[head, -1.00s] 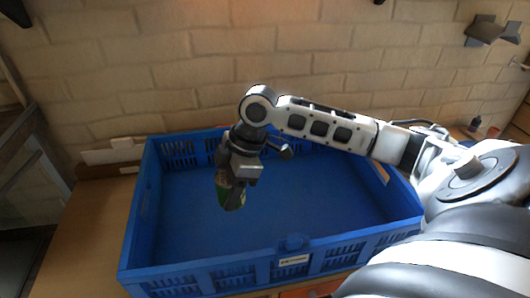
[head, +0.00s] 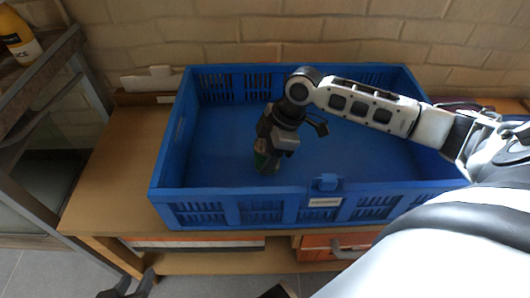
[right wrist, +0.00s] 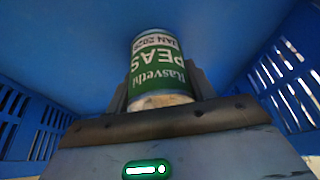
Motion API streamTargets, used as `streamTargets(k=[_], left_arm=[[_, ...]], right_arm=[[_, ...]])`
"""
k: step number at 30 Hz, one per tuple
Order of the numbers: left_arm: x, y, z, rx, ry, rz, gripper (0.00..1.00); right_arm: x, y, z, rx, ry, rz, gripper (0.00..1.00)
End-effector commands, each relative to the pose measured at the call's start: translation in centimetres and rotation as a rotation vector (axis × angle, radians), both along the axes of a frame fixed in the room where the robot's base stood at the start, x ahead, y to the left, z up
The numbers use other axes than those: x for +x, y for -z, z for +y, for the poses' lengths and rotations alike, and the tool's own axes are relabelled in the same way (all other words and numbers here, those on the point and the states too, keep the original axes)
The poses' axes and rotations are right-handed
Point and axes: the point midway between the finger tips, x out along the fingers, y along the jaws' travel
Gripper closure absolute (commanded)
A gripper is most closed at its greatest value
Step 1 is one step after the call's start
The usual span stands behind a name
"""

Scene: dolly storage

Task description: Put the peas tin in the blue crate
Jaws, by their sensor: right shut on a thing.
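The peas tin (head: 265,161) is green with a pale label and shows only in part below my right gripper (head: 272,147). In the right wrist view the tin (right wrist: 157,70) stands between the fingers, with "PEAS" readable on it. My right gripper is shut on it, inside the walls of the blue crate (head: 257,209). The tin's lower end is near the crate floor; I cannot tell whether it touches. A dark two-pronged shape at the lower left edge looks like my left gripper (head: 128,287), cut off by the frame; its opening is unclear.
The crate stands on a wooden table (head: 110,190) against a brick wall (head: 290,35). Its floor is otherwise bare. A shelf with a yellow and white bottle (head: 18,40) is at the far left. Orange and white items lie under the tabletop.

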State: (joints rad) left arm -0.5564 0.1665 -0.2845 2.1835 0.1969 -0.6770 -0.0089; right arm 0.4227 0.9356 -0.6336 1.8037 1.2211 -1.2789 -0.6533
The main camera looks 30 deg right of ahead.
Motion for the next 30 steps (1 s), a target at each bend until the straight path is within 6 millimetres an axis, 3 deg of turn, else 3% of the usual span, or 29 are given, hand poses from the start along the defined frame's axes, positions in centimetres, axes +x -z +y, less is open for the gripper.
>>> streamTargets(k=[3,4,6,17,25,30], left_arm=[[0.0,-0.1,0.0,0.000,0.000,0.001,0.64],[0.0,0.0,0.0,0.001,0.000,0.002,0.64],[0.0,0.0,0.0,0.001,0.001,0.003,0.64],[-0.1,0.0,0.0,0.001,0.002,0.005,0.64],[-0.5,-0.2,0.4,0.024,-0.001,0.046,0.64],[-0.7,-1.9,0.7,0.021,-0.019,0.010,0.64]], right_arm=[[0.0,0.2,0.0,0.001,0.000,0.000,0.76],[0.0,0.3,0.0,0.000,0.000,0.001,0.41],[0.0,0.3,0.0,0.000,0.000,0.001,0.24],[0.0,-0.3,-0.1,-0.001,-0.001,-0.001,0.24],[-0.7,-5.1,-1.9,-0.004,0.001,-0.001,0.24],[-1.2,-8.4,-3.1,-0.002,0.001,-0.001,0.24]])
